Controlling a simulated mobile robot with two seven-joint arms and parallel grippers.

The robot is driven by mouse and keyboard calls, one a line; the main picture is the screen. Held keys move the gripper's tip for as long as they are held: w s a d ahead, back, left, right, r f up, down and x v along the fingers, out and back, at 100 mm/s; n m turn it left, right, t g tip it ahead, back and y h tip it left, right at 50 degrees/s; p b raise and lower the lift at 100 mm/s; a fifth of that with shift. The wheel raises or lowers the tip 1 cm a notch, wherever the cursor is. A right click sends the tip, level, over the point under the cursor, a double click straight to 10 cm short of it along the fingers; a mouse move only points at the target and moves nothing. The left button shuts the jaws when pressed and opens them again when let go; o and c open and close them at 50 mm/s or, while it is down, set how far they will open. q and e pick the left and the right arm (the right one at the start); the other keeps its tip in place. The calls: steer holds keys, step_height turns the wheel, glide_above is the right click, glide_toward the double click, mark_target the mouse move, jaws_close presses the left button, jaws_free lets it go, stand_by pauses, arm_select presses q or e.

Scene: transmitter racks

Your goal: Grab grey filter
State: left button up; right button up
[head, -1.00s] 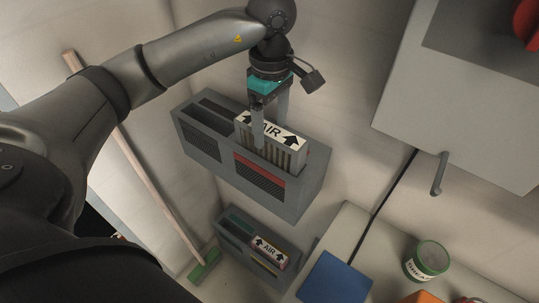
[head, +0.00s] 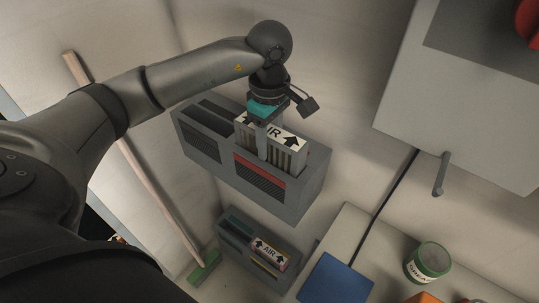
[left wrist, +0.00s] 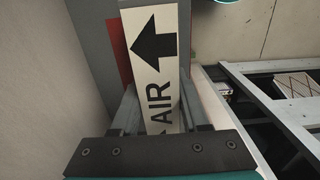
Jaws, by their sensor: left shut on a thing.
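The grey filter (head: 287,157) has pleated sides and a white top label with black arrows and "AIR". It stands upright in the right slot of the upper grey box (head: 306,196), its top part sticking out above the rim. My left gripper (head: 263,146) comes from above and is shut on the filter, one finger down its front face. In the left wrist view the fingers (left wrist: 158,108) lie on both sides of the filter's label (left wrist: 150,55). The filter's lower part is hidden in the box. My right gripper is not in view.
A lower grey box (head: 234,240) holds another filter (head: 268,253) labelled AIR. A broom (head: 150,175) leans at the left. A grey cabinet (head: 405,100) with a handle hangs at the right. A blue item (head: 335,280) and a green-lidded can (head: 428,261) rest on a light surface.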

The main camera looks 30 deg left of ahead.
arm_select(q)
jaws_close()
steer(key=shift+r, duration=0.15)
